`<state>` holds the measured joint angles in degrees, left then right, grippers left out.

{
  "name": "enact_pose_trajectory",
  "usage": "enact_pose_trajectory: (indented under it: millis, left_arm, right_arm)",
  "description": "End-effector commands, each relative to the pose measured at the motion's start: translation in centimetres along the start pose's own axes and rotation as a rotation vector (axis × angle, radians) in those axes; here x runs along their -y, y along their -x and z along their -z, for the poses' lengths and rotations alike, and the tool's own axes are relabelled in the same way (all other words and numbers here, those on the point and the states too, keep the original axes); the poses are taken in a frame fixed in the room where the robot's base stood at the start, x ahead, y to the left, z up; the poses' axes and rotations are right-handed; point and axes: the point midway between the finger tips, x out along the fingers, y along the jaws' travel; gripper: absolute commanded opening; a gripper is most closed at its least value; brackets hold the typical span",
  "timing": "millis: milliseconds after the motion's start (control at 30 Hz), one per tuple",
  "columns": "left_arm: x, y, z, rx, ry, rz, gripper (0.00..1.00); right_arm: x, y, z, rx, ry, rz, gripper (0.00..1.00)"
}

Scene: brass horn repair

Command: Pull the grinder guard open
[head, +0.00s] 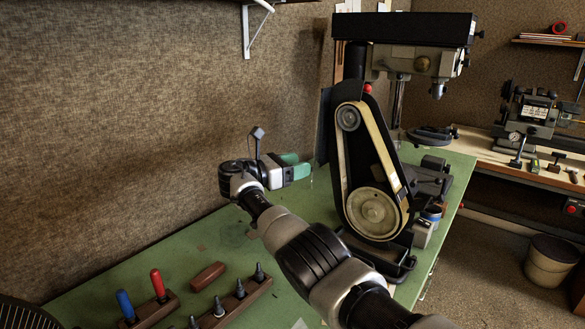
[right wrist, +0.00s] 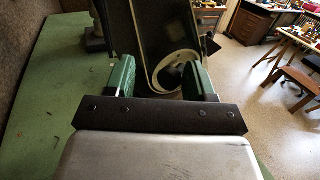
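The belt grinder (head: 372,212) stands on the green bench, its belt and two pulleys uncovered toward me. A dark upright panel (head: 325,125) shows at its left side; I cannot tell whether this is the guard. My right gripper (head: 298,167) is left of the grinder, above the bench and apart from it in the head view. In the right wrist view, its two green fingers (right wrist: 160,80) are spread with nothing between them, and the lower pulley (right wrist: 172,72) shows beyond. My left gripper is not in view.
Wooden blocks with tools (head: 230,303) stand at the front of the green bench (head: 215,240). A drill press (head: 420,60) rises behind the grinder. The wall is close on the left. Open floor (head: 480,260) and a bin (head: 550,262) lie to the right.

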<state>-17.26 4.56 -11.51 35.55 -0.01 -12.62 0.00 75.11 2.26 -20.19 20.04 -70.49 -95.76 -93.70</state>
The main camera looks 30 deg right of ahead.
Motion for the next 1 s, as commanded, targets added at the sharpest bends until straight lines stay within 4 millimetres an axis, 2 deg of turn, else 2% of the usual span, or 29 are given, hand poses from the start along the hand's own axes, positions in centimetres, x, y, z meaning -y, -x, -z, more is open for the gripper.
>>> enact_pose_trajectory:
  millis: [733,867,1000]
  left_arm:
    - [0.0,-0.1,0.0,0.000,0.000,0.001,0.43]
    - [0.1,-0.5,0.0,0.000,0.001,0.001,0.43]
    - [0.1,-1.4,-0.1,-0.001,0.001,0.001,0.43]
  right_arm:
    - [-0.1,-0.1,0.4,-0.004,0.005,-0.005,0.52]
    - [-0.1,1.0,0.5,-0.003,0.005,-0.007,0.52]
    - [0.0,3.5,0.3,-0.002,0.000,-0.008,0.52]
